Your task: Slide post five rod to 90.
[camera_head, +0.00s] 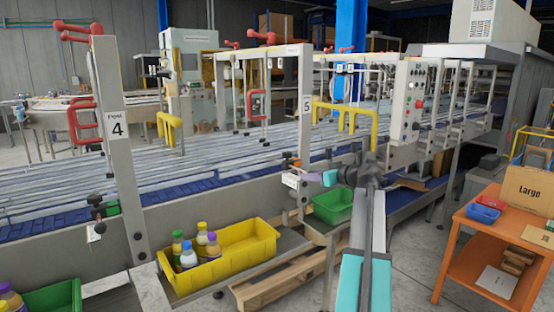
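Post five is a grey upright (305,120) with a "5" label near its top, standing at the near side of the conveyor. Low on it is a small dark clamp with a knob (292,163), and a white tag (291,181) hangs beside it. The rod and any scale marks there are too small to read. My gripper (318,177), with teal and grey parts, is at the end of my arm, just right of the post at the clamp's height. Whether it touches the rod or knob, and whether its fingers are closed, I cannot tell.
Post 4 (117,140) stands to the left. A yellow crate (250,261) with several bottles sits below, between the posts. A green bin (333,206) is behind my arm. An orange table (467,250) stands at the right. Yellow guard rails (345,108) rise over the conveyor.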

